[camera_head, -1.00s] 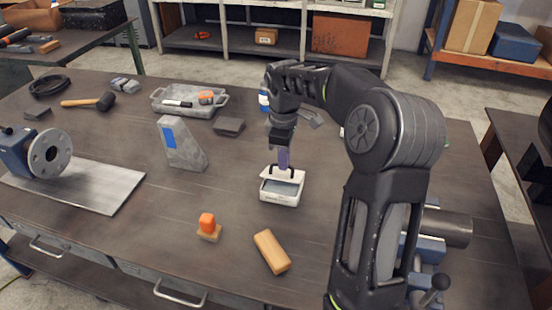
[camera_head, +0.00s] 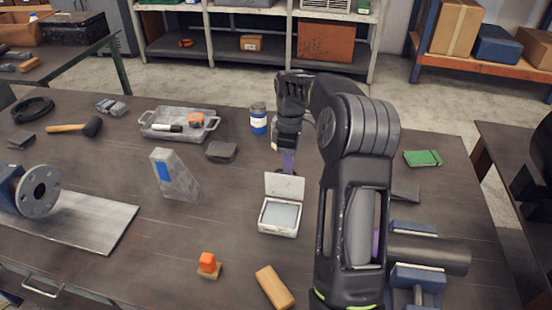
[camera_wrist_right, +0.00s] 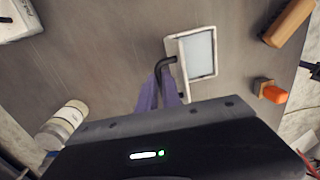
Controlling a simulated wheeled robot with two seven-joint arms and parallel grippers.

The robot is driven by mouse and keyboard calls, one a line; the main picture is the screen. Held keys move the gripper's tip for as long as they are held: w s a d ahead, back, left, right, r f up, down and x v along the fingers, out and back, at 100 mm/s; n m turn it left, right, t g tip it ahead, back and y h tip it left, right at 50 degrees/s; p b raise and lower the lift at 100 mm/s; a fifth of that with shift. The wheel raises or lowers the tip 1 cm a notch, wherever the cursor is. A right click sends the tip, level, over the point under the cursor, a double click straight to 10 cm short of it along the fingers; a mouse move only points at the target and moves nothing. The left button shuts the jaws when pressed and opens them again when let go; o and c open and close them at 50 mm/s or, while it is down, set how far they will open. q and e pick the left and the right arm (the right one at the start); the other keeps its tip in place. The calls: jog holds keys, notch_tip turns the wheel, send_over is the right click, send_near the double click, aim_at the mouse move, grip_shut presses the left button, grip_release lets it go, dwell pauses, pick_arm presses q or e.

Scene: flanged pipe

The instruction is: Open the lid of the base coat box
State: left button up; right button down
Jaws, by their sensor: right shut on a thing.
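The base coat box (camera_head: 279,227) is a small white box on the workbench, right of the middle in the head view. Its white lid (camera_head: 285,185) stands raised at the far side, and the pale grey inside shows. The box also shows in the right wrist view (camera_wrist_right: 213,52). My right gripper (camera_head: 289,163), with purple fingers, is behind the lid and partly hidden by it. In the wrist view its fingers (camera_wrist_right: 163,80) are shut on the dark bent lid handle (camera_wrist_right: 165,62). My left gripper is not in view.
An orange-topped stamp (camera_head: 208,264) and a wooden-backed block (camera_head: 273,287) lie in front of the box. A grey block with a blue patch (camera_head: 174,174) stands to its left. A blue-labelled jar (camera_head: 258,120) and a metal tray (camera_head: 160,132) stand behind.

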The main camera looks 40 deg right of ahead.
jog(key=shift+w+f+y+p, duration=0.1)
jog(key=shift+y+p, duration=0.2)
jog(key=shift+s+d+g+p, duration=0.15)
jog(key=shift+s+g+p, duration=0.15)
jog(key=shift+p, duration=0.1)
jog(key=shift+w+d+y, duration=0.1)
jog(key=shift+w+y, duration=0.1)
jog(key=shift+y, duration=0.1)
jog(key=c, duration=1.5)
grip_release()
jog(key=shift+w, duration=0.1)
